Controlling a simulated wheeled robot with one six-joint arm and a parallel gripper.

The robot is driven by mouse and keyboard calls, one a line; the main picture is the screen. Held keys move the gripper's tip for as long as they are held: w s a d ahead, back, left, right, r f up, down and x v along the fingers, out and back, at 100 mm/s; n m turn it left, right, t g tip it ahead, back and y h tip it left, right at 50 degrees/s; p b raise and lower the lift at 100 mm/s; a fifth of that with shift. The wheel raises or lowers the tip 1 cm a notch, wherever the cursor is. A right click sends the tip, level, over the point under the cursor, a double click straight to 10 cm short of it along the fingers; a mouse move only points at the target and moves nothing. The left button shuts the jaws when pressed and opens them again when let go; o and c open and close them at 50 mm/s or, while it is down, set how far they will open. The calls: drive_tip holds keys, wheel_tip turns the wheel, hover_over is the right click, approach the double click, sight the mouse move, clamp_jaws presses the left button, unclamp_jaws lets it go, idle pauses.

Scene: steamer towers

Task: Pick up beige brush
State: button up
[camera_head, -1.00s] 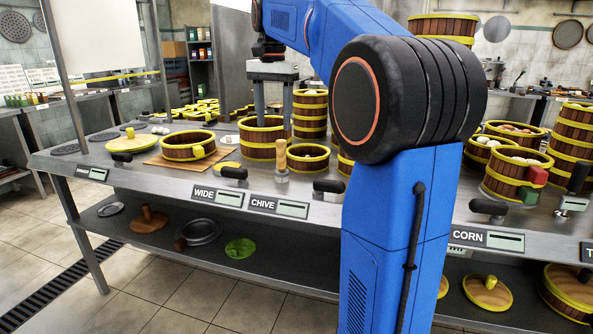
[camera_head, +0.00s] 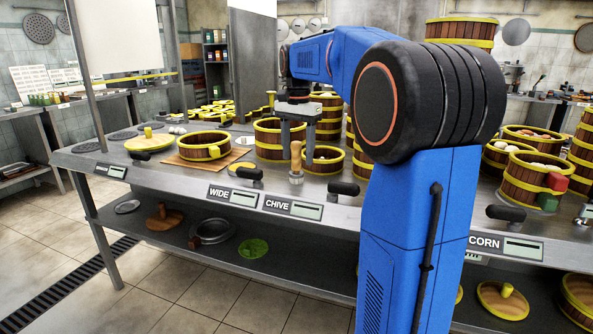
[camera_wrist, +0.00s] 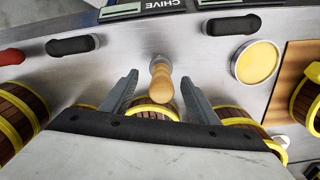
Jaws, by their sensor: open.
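The beige brush (camera_head: 296,158) stands upright on the steel counter, wooden handle up and a pale head below, behind the CHIVE label. My gripper (camera_head: 298,152) points down with its two grey fingers apart and nothing clamped. In the head view the fingers show left and right of the upper handle. In the wrist view the brush handle (camera_wrist: 161,88) appears between the open fingers of my gripper (camera_wrist: 160,76), with a gap on each side. I cannot tell exactly how far down the handle the fingertips reach.
A steamer basket (camera_head: 268,140) stands close behind left, and a low basket (camera_head: 325,165) close right of the brush. Black counter handles (camera_head: 250,172) sit nearby. Another steamer (camera_head: 203,140) rests on a wooden board to the left. Basket stacks crowd the right.

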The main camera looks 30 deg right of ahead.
sight(297, 171)
drive_tip(key=shift+a+f, duration=0.2)
drive_tip(key=shift+f, duration=2.9)
drive_tip(key=shift+c, duration=0.6)
drive_tip(key=c, duration=1.3)
drive_tip(key=shift+o, duration=0.2)
wheel_tip(297, 171, up, 10)
drive_tip(key=shift+r, duration=0.1)
